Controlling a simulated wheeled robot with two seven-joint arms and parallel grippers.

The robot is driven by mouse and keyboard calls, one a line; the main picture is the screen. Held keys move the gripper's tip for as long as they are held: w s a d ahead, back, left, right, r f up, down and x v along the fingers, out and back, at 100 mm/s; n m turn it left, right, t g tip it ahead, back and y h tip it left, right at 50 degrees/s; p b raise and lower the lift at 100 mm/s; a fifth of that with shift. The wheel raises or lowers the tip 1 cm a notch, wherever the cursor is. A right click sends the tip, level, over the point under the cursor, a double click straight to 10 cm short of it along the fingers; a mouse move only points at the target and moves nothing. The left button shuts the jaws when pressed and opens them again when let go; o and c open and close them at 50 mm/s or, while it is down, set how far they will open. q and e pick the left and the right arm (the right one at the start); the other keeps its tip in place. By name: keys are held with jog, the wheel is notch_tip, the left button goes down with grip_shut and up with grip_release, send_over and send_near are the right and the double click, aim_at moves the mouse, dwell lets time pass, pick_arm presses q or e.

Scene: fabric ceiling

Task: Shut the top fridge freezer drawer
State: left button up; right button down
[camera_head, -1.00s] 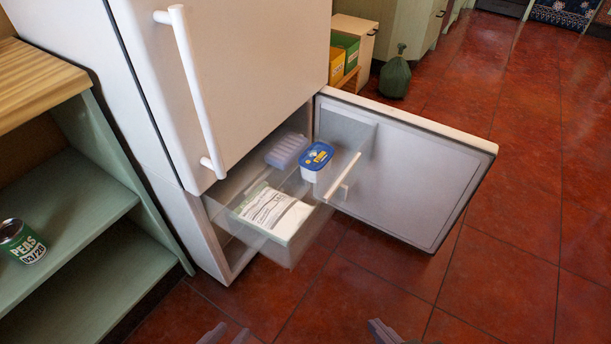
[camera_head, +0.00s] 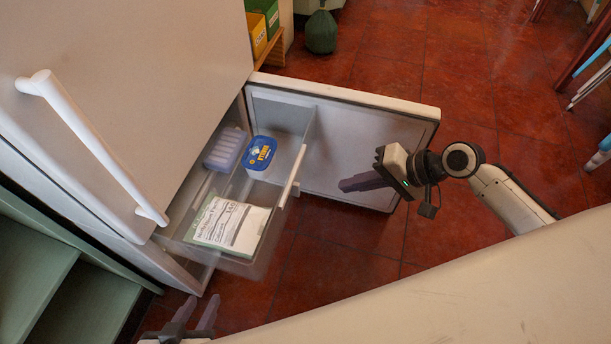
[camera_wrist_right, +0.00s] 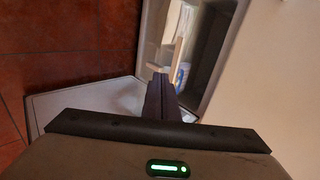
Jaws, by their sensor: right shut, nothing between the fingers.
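The clear freezer drawer (camera_head: 275,218) is pulled out of the fridge freezer's lower compartment. Its pale bar handle (camera_head: 293,176) is on the side facing the open door. Inside lie a white and green packet (camera_head: 230,224), a blue-lidded tub (camera_head: 260,154) and a pale lilac box (camera_head: 226,150). My right gripper (camera_head: 342,185) is shut and empty, to the right of the drawer handle and apart from it, in front of the open door. In the right wrist view its closed fingers (camera_wrist_right: 160,82) point toward the drawer (camera_wrist_right: 205,50). My left gripper (camera_head: 197,300) is open and empty, low at the left.
The freezer door (camera_head: 425,118) stands wide open beyond the drawer. The upper fridge door (camera_head: 130,70) is closed, with a long white handle (camera_head: 95,145). Green shelves (camera_head: 40,270) stand at the left.

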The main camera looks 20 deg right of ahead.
jog(key=w+a+f+b, duration=0.2)
jog(key=w+a+f, duration=0.3)
jog(key=w+a, duration=0.2)
jog(key=shift+a+f+b, duration=0.35)
jog(key=shift+a+f, duration=0.05)
jog(key=shift+a, duration=0.65)
